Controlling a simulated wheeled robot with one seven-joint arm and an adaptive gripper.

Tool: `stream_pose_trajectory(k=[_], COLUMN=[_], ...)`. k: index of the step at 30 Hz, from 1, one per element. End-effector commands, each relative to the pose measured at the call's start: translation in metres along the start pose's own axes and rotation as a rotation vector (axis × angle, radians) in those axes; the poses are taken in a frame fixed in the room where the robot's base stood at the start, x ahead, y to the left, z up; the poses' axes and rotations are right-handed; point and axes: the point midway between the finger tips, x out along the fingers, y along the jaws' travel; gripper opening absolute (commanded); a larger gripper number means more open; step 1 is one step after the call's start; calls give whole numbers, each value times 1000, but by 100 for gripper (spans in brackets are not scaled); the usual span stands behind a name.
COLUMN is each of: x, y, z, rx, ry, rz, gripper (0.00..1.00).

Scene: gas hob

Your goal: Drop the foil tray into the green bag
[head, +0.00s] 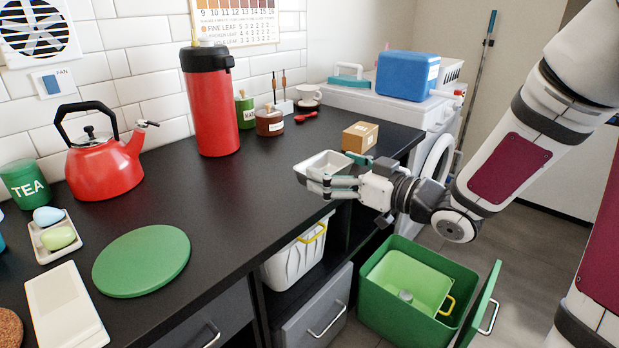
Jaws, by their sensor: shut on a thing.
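The foil tray (322,163) is a small shallow silver tray. It is held by my gripper (328,187) at the counter's front edge, with the fingers across its near side. My gripper is shut on it; whether the tray still touches the counter I cannot tell. The green bag appears to be the light green lining (412,279) inside an open dark green pull-out bin below and to the right of my gripper. A small grey thing (405,295) lies inside it. Part of the tray is hidden by the fingers.
A cardboard box (360,137) stands just behind my gripper on the black counter. A white bin with a yellow handle (297,252) sits under the counter, left of the green one. The green bin's front panel (481,305) stands out at right. A washing machine is behind.

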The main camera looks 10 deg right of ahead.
Motion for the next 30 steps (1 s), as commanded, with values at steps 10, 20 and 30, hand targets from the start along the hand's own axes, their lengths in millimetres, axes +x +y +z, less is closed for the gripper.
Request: stream_pose_trajectory(k=[10,20,30], x=[-4,6,64], y=[-3,7,63], z=[10,12,17], rx=[0,-2,-1], ry=[1,2,4], rz=[-17,-16,-16], gripper=[75,75,75])
